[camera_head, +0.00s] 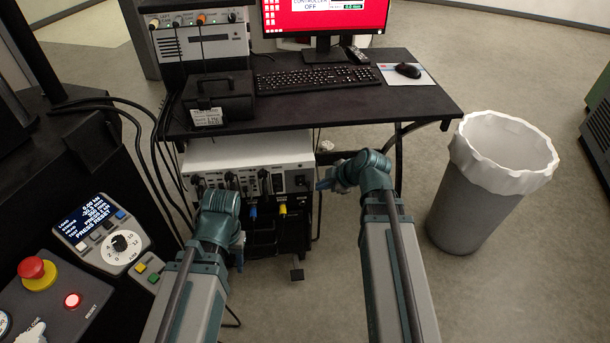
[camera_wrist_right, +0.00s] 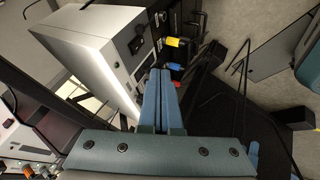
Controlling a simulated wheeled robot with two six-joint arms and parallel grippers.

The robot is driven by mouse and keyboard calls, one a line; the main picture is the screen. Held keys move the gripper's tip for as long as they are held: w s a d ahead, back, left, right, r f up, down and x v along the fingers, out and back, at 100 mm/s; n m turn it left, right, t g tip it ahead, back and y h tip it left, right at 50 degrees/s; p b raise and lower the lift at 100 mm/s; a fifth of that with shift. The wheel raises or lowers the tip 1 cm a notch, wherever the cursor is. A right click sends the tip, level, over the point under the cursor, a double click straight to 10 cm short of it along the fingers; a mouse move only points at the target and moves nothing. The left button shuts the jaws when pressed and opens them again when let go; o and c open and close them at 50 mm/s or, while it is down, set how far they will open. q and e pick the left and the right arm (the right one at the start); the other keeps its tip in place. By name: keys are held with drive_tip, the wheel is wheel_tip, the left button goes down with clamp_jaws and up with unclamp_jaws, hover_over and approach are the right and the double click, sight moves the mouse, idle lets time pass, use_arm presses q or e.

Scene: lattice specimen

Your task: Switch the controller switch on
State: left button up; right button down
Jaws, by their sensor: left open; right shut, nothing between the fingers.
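The controller (camera_head: 240,152) is a pale box under the desk, with dark knobs and plugs on its front. In the right wrist view its pale casing (camera_wrist_right: 95,50) fills the upper left. A small dark rectangular part, which looks like a switch (camera_head: 301,181), sits at the panel's right end; a similar part (camera_wrist_right: 137,45) shows in the wrist view. I cannot tell its position. My right gripper (camera_head: 323,184) is shut and empty, just right of the panel; its blue fingers (camera_wrist_right: 158,72) point along the front. My left gripper (camera_head: 239,252) is open, low before the controller, partly hidden by its wrist.
The monitor (camera_head: 325,17) reads "CONTROLLER OFF" on red. The desk (camera_head: 330,105) overhangs the controller. Yellow and blue plugs (camera_head: 283,209) hang below the panel. A grey bin (camera_head: 470,205) stands right. A console with a red button (camera_head: 31,267) is at left.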

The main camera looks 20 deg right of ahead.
drive_tip(key=shift+f, duration=0.1)
drive_tip(key=b, duration=0.7)
approach(301, 182)
drive_tip(key=shift+s+a+x, duration=0.1)
drive_tip(key=shift+a+x, duration=0.05)
drive_tip(key=shift+x, duration=0.8)
drive_tip(key=shift+s+a+x, duration=0.1)
drive_tip(key=shift+x, duration=0.85)
drive_tip(key=shift+s+a+x, duration=0.1)
drive_tip(key=shift+a+x, duration=0.05)
drive_tip(key=shift+x, duration=0.85)
